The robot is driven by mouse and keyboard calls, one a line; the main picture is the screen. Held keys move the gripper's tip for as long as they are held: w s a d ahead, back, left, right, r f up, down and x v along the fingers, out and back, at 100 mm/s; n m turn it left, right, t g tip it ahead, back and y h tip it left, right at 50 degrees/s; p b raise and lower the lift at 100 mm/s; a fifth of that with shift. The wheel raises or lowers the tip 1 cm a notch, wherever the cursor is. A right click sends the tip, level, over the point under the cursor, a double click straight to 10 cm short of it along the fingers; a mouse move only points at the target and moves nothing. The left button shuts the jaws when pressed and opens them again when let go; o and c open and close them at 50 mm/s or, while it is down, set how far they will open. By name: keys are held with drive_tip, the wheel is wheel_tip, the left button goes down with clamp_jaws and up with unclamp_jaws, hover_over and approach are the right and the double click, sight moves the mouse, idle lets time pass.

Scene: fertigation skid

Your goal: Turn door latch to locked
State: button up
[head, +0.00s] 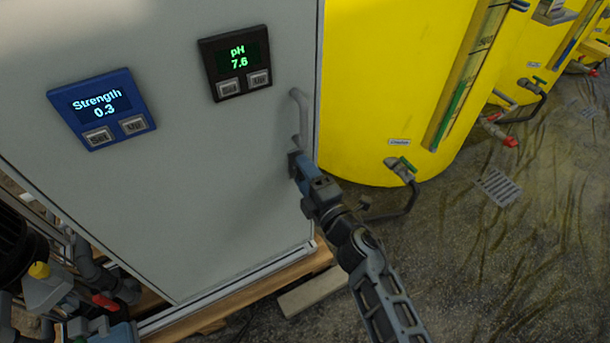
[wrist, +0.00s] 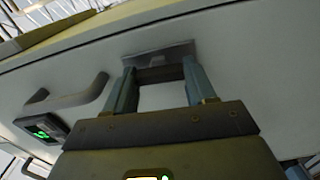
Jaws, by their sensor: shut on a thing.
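The door latch shows in the wrist view as a grey plate (wrist: 158,53) on the pale cabinet door, with a dark bar between my fingertips. My gripper (wrist: 158,72) has one finger on each side of that bar and is shut on it. In the head view my gripper (head: 299,167) is against the right edge of the cabinet door (head: 200,200), just below the grey door handle (head: 301,118). The latch is mostly hidden there by my gripper. I cannot tell the latch's locked or unlocked marking.
A blue Strength display (head: 102,108) reading 0.3 and a black pH display (head: 236,66) reading 7.6 are on the door. A yellow tank (head: 375,70) with a valve stands right of the cabinet. Pipes (head: 95,270) are at lower left. Floor at right is open.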

drive_tip(key=shift+n, duration=0.5)
drive_tip(key=o, duration=1)
drive_tip(key=shift+o, duration=0.2)
drive_tip(key=p+v, duration=0.2)
drive_tip(key=v, duration=0.5)
drive_tip(key=shift+s+d, duration=0.25)
drive_tip(key=shift+s, duration=0.1)
drive_tip(key=shift+s+f, duration=0.1)
